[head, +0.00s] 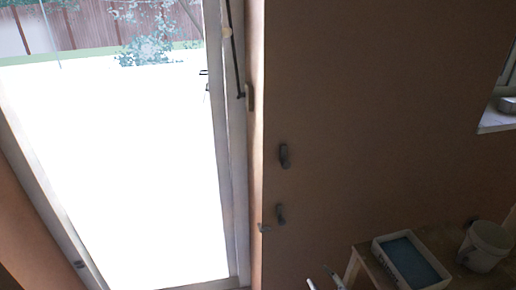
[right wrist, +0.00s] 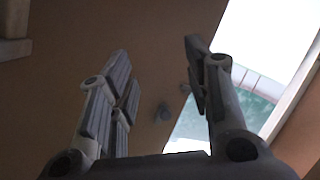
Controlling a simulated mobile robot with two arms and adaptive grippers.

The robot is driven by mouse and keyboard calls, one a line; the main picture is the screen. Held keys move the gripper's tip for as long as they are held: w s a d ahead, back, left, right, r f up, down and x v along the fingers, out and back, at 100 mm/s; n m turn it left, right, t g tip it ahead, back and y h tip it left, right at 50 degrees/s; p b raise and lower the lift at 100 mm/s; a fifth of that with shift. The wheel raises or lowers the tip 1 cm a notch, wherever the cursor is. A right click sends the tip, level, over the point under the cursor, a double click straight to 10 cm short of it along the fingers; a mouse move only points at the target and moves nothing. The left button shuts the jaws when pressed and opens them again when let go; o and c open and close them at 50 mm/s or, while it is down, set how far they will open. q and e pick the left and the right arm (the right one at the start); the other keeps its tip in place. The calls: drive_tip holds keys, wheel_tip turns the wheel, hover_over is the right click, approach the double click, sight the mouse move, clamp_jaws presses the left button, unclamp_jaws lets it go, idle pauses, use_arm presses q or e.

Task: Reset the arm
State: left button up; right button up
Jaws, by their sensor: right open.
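My right gripper (head: 322,280) only just enters the head view at the bottom edge, with its fingertips to the left of a small wooden table. In the right wrist view the right gripper (right wrist: 158,62) shows large, its two fingers spread wide apart. Nothing is between the fingers; the brown wall (right wrist: 150,70) shows behind them. My left gripper is in neither view.
A wooden table (head: 357,264) at the lower right bears a tray (head: 436,283) with a blue inside, and a white bucket (head: 480,262) is beside it. Two dark fittings (head: 284,156) are on the brown wall. A bright glass door (head: 120,160) fills the left.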

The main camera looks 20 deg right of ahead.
drive_tip(key=shift+f, duration=0.1)
drive_tip(key=s+a+f+m+g, duration=0.1)
drive_tip(key=s+a+f+g, duration=0.2)
drive_tip(key=s+f, duration=0.6)
drive_tip(key=s+a+f+m+g, duration=0.1)
drive_tip(key=s+a+f+g, duration=0.2)
drive_tip(key=s+f, duration=0.6)
drive_tip(key=s+a+f+m+g, duration=0.1)
drive_tip(key=s+a+f+g, duration=0.3)
drive_tip(key=s+f, duration=0.5)
drive_tip(key=shift+a+f+y, duration=0.4)
drive_tip(key=shift+a+f, duration=0.05)
drive_tip(key=shift+f, duration=0.5)
drive_tip(key=s+a+f+g, duration=0.1)
drive_tip(key=s, duration=0.2)
drive_tip(key=s+a+f+g, duration=0.1)
drive_tip(key=s, duration=0.3)
drive_tip(key=s+a+f+g, duration=0.1)
drive_tip(key=s+a, duration=0.1)
drive_tip(key=s, duration=0.2)
drive_tip(key=shift+s+f, duration=0.25)
drive_tip(key=shift+f, duration=0.05)
drive_tip(key=shift+c, duration=0.5)
